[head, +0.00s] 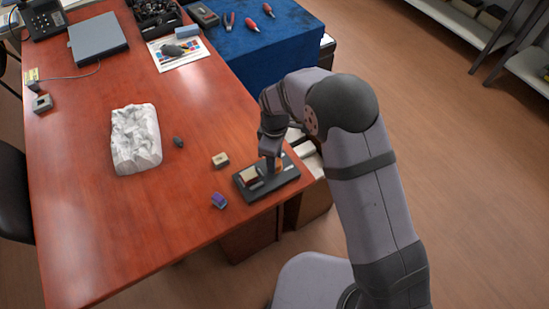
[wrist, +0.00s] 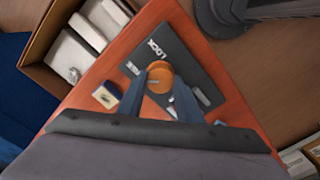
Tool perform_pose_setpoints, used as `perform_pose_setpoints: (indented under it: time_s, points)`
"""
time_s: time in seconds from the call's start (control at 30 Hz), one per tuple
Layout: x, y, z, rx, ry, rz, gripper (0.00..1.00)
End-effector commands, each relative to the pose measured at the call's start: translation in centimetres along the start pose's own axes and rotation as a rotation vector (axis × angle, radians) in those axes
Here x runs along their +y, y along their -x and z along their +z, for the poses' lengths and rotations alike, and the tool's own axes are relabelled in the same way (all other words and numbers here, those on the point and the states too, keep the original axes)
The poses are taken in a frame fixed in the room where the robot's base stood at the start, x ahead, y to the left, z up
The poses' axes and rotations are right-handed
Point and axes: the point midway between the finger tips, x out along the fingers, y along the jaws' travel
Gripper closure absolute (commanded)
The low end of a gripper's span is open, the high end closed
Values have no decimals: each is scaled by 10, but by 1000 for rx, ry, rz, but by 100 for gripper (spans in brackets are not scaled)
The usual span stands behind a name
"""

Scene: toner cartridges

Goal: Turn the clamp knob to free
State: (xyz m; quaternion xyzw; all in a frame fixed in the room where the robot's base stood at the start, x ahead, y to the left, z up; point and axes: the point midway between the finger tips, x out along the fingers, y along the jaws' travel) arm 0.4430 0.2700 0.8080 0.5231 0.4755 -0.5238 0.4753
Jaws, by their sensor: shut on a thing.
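The clamp knob (wrist: 160,76) is a round orange knob on a dark base plate (wrist: 182,45) that bears the word LOCK. In the wrist view my gripper (wrist: 160,82) has one finger on each side of the knob and is shut on it. In the head view the base plate (head: 286,185) sits near the right edge of the table, with my gripper (head: 271,166) coming down on it from above. There the knob is mostly hidden by the gripper.
A small tan block (head: 220,160) and a purple block (head: 219,201) lie left of the plate. A crumpled white packet (head: 136,139) and a dark lump (head: 179,142) lie farther left. The front of the wooden table (head: 110,240) is clear. An open box (wrist: 75,50) stands beside the table.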

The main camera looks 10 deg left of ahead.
Motion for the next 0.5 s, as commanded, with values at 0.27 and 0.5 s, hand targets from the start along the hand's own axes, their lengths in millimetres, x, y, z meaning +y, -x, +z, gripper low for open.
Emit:
perform_pose_setpoints:
  time_s: [0.27, 0.5]
  points:
    - [1, 2, -2, 5, 0, 4, 56]
    - [0, 1, -1, 2, -1, 2, 49]
